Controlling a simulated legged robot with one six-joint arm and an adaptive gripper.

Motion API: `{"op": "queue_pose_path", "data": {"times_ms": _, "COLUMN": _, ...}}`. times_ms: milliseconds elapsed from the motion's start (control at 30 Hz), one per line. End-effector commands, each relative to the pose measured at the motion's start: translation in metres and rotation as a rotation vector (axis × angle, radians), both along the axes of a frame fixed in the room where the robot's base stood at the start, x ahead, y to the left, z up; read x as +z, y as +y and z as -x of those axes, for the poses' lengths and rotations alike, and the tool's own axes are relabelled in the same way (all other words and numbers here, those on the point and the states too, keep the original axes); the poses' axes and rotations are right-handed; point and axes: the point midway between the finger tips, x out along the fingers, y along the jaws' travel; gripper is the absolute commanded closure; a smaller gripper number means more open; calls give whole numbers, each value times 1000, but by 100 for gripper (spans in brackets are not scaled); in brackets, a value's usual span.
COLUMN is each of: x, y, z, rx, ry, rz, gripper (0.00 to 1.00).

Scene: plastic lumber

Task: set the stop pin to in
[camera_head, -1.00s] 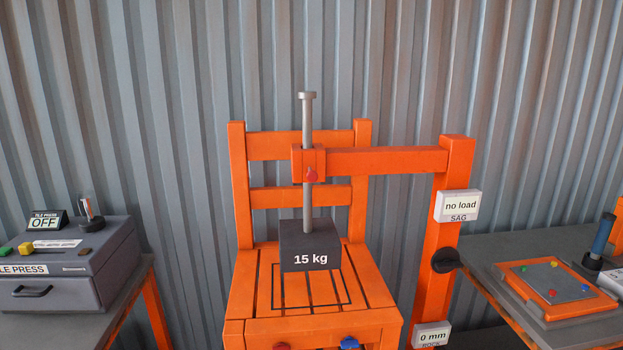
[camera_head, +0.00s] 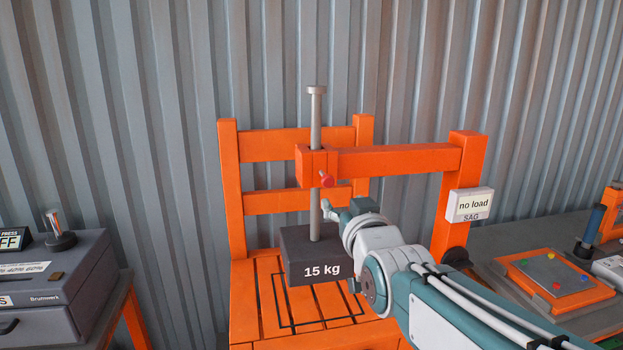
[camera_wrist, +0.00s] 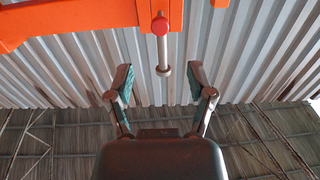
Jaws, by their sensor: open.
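The stop pin (camera_head: 327,180) has a red knob on the front of the orange collar (camera_head: 308,166) around the vertical steel rod. A short bit of metal stem seems to show between knob and collar; how deep it sits I cannot tell. The red knob also shows at the top middle of the wrist view (camera_wrist: 160,26). My gripper (camera_wrist: 159,72) is open and empty, its two fingers apart and pointing toward the collar. In the head view my arm reaches in from the lower right and one fingertip shows just below the knob, beside the rod; the other is hidden.
A dark 15 kg weight (camera_head: 311,258) hangs on the rod above the slatted orange chair (camera_head: 254,304). A grey tile press (camera_head: 62,279) is left, a bench (camera_head: 585,318) right.

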Motion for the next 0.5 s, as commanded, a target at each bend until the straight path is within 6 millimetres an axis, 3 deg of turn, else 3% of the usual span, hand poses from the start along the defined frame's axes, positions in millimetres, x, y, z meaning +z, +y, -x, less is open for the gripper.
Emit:
{"op": "queue_pose_path", "data": {"times_ms": 167, "x": 0, "y": 7, "z": -13, "rx": 2, "ry": -4, "rz": 2, "gripper": 31}}
{"op": "queue_pose_path", "data": {"times_ms": 500, "x": -2, "y": 26, "z": -65, "rx": 3, "ry": -2, "rz": 6, "gripper": 31}}
